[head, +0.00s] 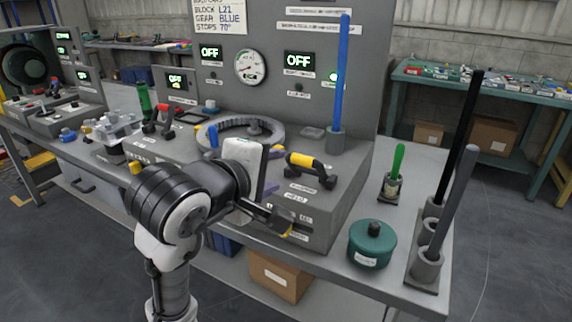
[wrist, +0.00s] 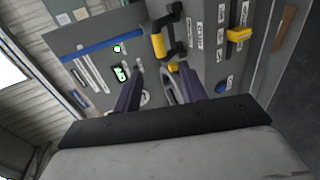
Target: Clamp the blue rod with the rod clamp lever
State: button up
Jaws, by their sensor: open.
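The blue rod (head: 342,75) stands upright in a grey socket on the back right of the grey machine block. It crosses the upper left of the wrist view (wrist: 100,46). A black handle with a yellow grip (head: 303,164) sits on the block's top, in front of the rod; it also shows in the wrist view (wrist: 158,42). A yellow lever (wrist: 238,34) sticks out from a labelled face in the wrist view. The labels are too small to read, so I cannot tell which is the clamp lever. My gripper (head: 282,210) is open and empty by the block's front edge, apart from the handle.
A round dial ring (head: 240,130) lies on the block, left of the handle. At right stand a teal lidded pot (head: 371,246), a green-handled tool (head: 397,160) and a rack with black and grey rods (head: 425,268). Some bare tabletop (head: 335,240) shows left of the pot.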

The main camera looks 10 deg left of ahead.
jog(key=shift+v, duration=1.35)
